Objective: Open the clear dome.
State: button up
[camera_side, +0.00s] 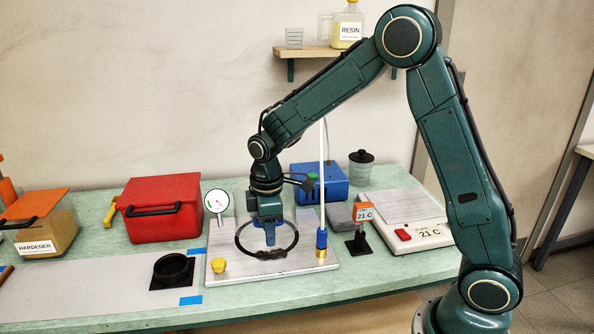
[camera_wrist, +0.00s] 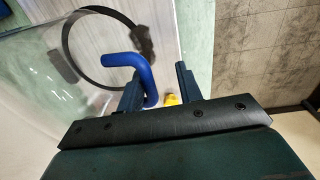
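The clear dome (camera_wrist: 40,80) is see-through and fills the left of the wrist view. In the side view it is faint and mostly behind my gripper. Its bent blue handle (camera_wrist: 132,64) shows in the wrist view, with the lower end of the bend between my gripper's fingers, nearer the left one. My gripper (camera_wrist: 158,76) is open there, with a gap to the right finger; I cannot tell whether the left finger touches the handle. In the side view my gripper (camera_side: 271,242) points down over the metal plate (camera_side: 222,278). A black ring (camera_side: 240,247) shows under it.
A gauge (camera_side: 216,201), a yellow knob (camera_side: 218,265) and a white post (camera_side: 323,180) stand around the plate. A red box (camera_side: 165,215) is to the left.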

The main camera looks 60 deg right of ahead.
jog(key=shift+s+a+f+t+h, duration=0.2)
jog(key=shift+s+f+t+h, duration=0.1)
jog(key=shift+f, duration=0.35)
jog(key=shift+s+a+f+t+h, duration=0.2)
jog(key=shift+s+f+h, duration=0.1)
jog(key=shift+f, duration=0.3)
notch_tip(320, 180, up, 14)
jog(key=s+a, duration=0.1)
jog(key=a, duration=0.1)
jog(key=s+d+r+m+t, duration=0.1)
jog(key=s+r+m, duration=0.2)
jog(key=s, duration=0.5)
jog(key=s+d+r+m+t+y, duration=0.1)
jog(key=s+d+r+m+t, duration=0.1)
jog(key=s, duration=0.7)
jog(key=shift+d+r+m, duration=0.15)
jog(key=shift+r+m, duration=0.35)
jog(key=shift+m, duration=0.4)
